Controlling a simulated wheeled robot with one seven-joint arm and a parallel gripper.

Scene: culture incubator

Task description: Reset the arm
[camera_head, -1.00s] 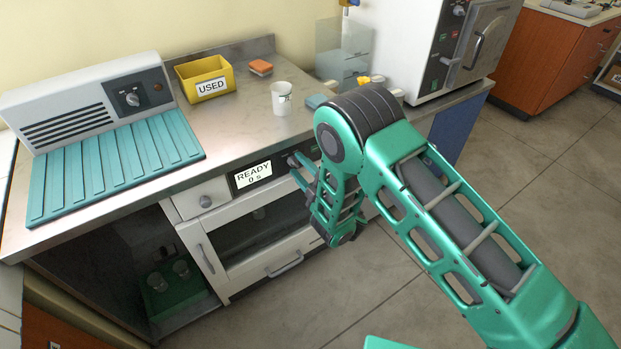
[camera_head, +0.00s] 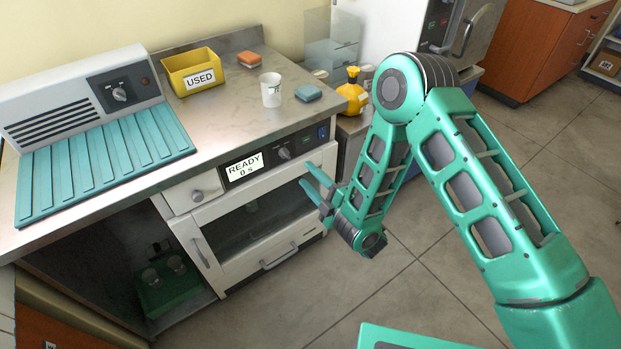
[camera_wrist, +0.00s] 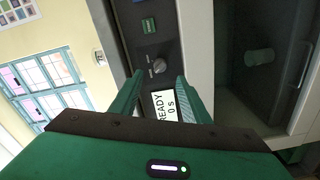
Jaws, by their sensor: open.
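My gripper (camera_head: 316,184) is open and empty in the head view, in front of the upper right of the incubator's front. My green arm reaches in from the right and bends down to it. The incubator (camera_head: 262,222) is set under the counter, with a closed glass door and a display (camera_head: 244,166) reading "READY 0 s". A dark knob (camera_head: 284,153) is right of the display. In the wrist view the open fingers (camera_wrist: 155,80) point toward the panel, with the knob (camera_wrist: 157,66) and display (camera_wrist: 171,104) showing between them, apart from the fingers.
On the counter are a yellow "USED" bin (camera_head: 193,78), an orange sponge (camera_head: 250,58), a white cup (camera_head: 271,92), a blue sponge (camera_head: 308,93) and a teal ribbed mat (camera_head: 105,160). A yellow bottle (camera_head: 353,92) stands near my elbow. Open floor (camera_head: 340,290) lies in front.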

